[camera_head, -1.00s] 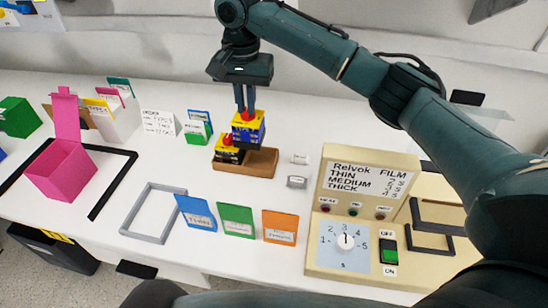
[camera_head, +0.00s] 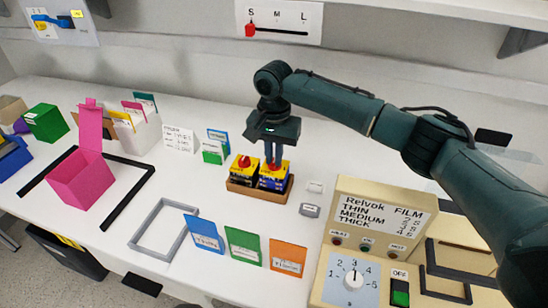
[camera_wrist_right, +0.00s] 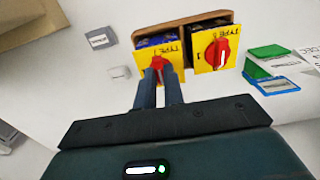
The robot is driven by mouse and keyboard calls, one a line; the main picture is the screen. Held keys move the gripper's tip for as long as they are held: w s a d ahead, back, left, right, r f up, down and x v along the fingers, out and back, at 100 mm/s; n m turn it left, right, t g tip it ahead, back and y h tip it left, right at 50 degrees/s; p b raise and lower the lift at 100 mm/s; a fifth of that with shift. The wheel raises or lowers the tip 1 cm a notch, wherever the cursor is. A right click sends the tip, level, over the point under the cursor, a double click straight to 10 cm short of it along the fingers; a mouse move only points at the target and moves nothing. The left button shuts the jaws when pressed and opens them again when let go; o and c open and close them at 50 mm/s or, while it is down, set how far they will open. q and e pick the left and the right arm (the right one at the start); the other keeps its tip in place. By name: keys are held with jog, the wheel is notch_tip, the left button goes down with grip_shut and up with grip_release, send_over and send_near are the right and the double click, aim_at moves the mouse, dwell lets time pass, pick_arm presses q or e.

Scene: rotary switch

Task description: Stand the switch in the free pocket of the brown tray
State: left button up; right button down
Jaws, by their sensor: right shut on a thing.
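The brown tray (camera_head: 256,195) stands mid-table with two yellow-faced switches with red knobs and dark bodies. One switch (camera_head: 243,172) sits upright in its left pocket. My right gripper (camera_head: 273,163) points down and is shut on the red knob of the other switch (camera_head: 275,180). This held switch stands upright in the right pocket, its lower part hidden by the tray wall. In the wrist view the gripper (camera_wrist_right: 160,78) covers part of the held switch's face (camera_wrist_right: 136,64). The tray rim (camera_wrist_right: 188,25) shows behind both switches there. My left gripper is not in view.
Small grey blocks (camera_head: 309,210) lie right of the tray, and a beige control panel (camera_head: 375,212) stands farther right. Blue, green and orange cards (camera_head: 245,247) stand in front. Green and blue cards (camera_head: 214,150) stand behind left. Table between the grey frame (camera_head: 160,232) and tray is clear.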

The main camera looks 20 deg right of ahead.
jog(key=shift+f, duration=0.55)
jog(key=shift+f, duration=0.1)
jog(key=c, duration=1.5)
grip_release()
notch_tip(320, 180, up, 12)
